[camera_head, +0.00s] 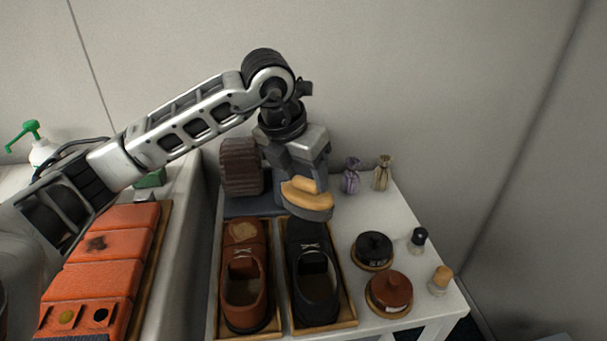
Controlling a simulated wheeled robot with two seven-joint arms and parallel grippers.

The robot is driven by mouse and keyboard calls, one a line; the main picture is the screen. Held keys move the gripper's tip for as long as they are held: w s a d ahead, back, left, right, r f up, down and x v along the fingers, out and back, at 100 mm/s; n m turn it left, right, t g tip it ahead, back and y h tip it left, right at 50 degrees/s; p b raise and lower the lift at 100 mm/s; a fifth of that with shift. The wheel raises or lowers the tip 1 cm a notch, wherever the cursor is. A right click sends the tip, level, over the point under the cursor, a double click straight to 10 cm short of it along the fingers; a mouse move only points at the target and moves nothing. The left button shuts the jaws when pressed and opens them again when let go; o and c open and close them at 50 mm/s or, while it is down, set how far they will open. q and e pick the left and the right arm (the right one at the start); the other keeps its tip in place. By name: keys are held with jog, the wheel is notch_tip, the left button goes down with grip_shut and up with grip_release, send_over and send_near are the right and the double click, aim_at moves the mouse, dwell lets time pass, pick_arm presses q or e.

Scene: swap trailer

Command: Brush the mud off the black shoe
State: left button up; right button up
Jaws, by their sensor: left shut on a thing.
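The black shoe (313,274) lies in a wooden tray (346,306) on the white table, laces up, its toe toward the back. My left gripper (303,178) is shut on a brush (307,197) with a tan wooden back and dark bristles. It holds the brush over the toe end of the black shoe and hides part of the toe. I cannot tell whether the bristles touch the shoe. No mud shows clearly on the part of the black shoe in sight. My right gripper is not in view.
A brown shoe (243,281) with a tan patch on its toe lies in a tray to the left. Black (373,248) and brown (390,291) polish tins, two small bottles and two small sachets (351,176) stand to the right. A brown ridged block (240,166) stands behind.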

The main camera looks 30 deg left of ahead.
pick_arm(q)
jog(key=shift+w+r+p, duration=0.15)
jog(key=shift+r+p, duration=0.85)
jog(key=shift+r, duration=0.6)
